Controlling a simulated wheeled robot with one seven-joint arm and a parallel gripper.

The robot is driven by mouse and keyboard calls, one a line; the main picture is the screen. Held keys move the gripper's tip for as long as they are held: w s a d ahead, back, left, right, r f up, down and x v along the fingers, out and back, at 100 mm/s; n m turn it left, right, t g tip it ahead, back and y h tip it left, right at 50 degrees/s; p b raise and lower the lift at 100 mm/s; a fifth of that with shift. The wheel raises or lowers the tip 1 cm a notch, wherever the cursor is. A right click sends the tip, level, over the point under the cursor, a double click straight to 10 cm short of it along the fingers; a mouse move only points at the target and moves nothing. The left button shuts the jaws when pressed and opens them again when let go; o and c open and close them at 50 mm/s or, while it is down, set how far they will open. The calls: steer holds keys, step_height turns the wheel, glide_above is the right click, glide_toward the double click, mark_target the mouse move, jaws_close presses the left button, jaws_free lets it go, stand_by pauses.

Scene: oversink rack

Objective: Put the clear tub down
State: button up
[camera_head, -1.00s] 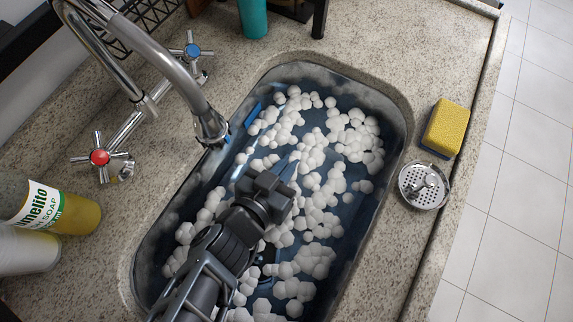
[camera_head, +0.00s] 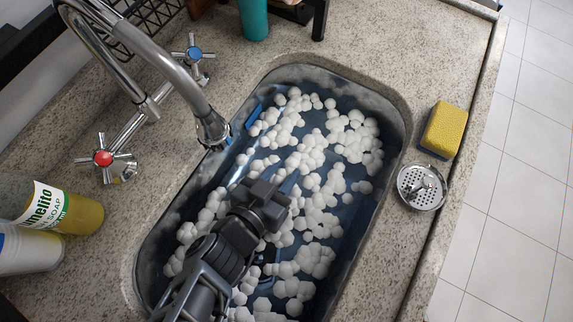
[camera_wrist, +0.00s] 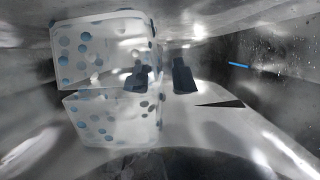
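The clear tub (camera_wrist: 105,50), see-through with blue dots, shows at the left of the wrist view. A second dotted shape (camera_wrist: 115,118) below it may be its lower part or a mirror image. My gripper (camera_wrist: 161,78) has its two dark fingers apart, with a gap between them. The left finger overlaps the tub's right side and the right finger stands clear of it; I cannot tell whether either touches. In the head view my gripper (camera_head: 278,192) is low in the sink (camera_head: 395,112). The tub cannot be made out there.
White foam clumps (camera_head: 315,150) cover much of the sink. The tap (camera_head: 210,125) arches over its left edge. A soap bottle (camera_head: 75,212) and cups (camera_head: 30,250) stand at left. A yellow sponge (camera_head: 444,130) and metal strainer (camera_head: 421,187) lie on the right counter.

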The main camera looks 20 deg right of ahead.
steer(key=p+v, duration=0.1)
steer(key=v, duration=0.4)
steer(key=shift+s+a+r+p, duration=0.2)
steer(key=shift+s+a+p, duration=0.05)
steer(key=shift+p, duration=0.1)
steer(key=shift+r, duration=0.1)
stand_by(1.7)
